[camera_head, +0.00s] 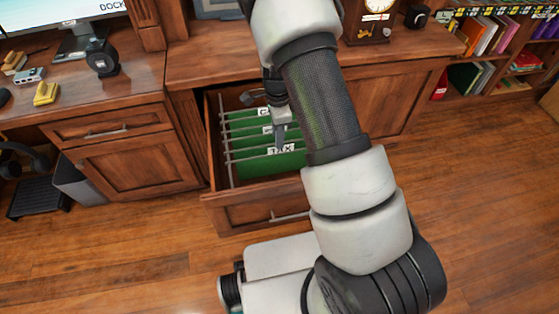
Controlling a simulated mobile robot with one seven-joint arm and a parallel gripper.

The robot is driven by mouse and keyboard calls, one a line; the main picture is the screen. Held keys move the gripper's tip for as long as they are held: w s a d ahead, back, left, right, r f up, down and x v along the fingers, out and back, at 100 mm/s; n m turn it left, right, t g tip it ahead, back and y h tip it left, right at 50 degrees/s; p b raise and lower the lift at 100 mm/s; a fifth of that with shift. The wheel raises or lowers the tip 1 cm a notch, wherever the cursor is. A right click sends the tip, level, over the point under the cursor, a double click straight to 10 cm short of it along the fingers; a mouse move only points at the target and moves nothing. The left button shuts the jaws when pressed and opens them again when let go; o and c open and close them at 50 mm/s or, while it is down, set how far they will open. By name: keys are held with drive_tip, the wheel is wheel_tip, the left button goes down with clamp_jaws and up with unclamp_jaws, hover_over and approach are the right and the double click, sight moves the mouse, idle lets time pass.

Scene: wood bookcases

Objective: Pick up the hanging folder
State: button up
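Several green hanging folders with white label tabs hang on rails in an open wooden drawer (233,207). The front hanging folder (255,166) carries a tab that appears to read "TAX". My gripper (279,148) points down over the drawer, with its tip right at the front folder's tab. I cannot tell whether it touches the folder or whether its fingers are apart. My arm hides the right side of the drawer and part of the folders.
The drawer sticks out from a wooden cabinet (400,95). A clock (371,20) stands on the cabinet top. A desk (120,80) with a monitor is on the left, with a bin (78,180) beside its cabinet. Bookshelves are at the upper right. Floor (480,190) is clear on the right.

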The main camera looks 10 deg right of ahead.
drive_tip(key=b, duration=0.2)
hover_over(279, 157)
drive_tip(key=f, duration=0.4)
drive_tip(key=shift+s+d+f, duration=0.1)
drive_tip(key=shift+d+f, duration=0.1)
drive_tip(key=shift+d, duration=0.1)
drive_tip(key=shift+f, duration=0.4)
drive_tip(key=shift+c, duration=0.5)
clamp_jaws()
